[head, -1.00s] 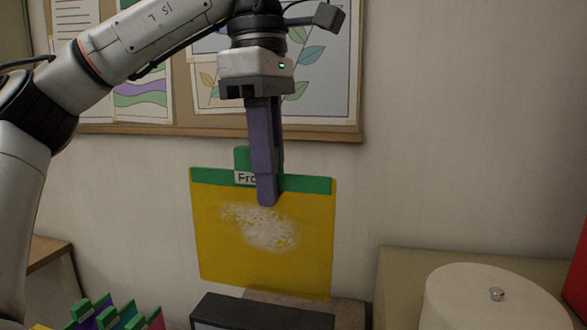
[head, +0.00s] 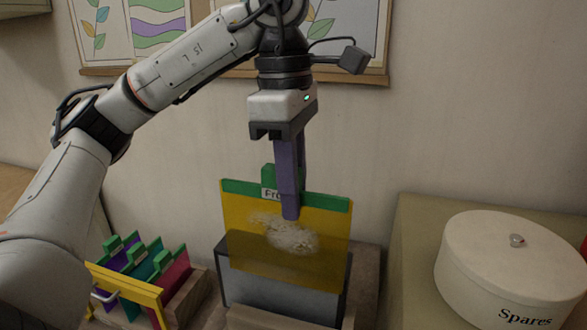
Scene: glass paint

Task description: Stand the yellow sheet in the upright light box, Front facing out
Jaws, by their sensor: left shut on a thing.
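The yellow sheet (head: 240,215) is upright, with a green top strip, a green tab and a pale textured patch. Its label, reading "Fro", faces me and is partly covered by a finger. My left gripper (head: 290,212) points down and is shut on the sheet's top edge. The light box (head: 285,300), dark-framed with a grey face, stands below. The sheet overlaps its upper part, and the box's dark top shows through the yellow. The sheet's lower edge crosses the box face. I cannot tell whether it is inside a slot. My right gripper is not in view.
A rack (head: 190,300) at lower left holds several coloured sheets with green tabs, close to my left arm. A yellow bar with a handle (head: 105,296) is at its near side. A round white "Spares" tin (head: 500,270) stands on a cabinet (head: 415,225) at right. The wall is close behind.

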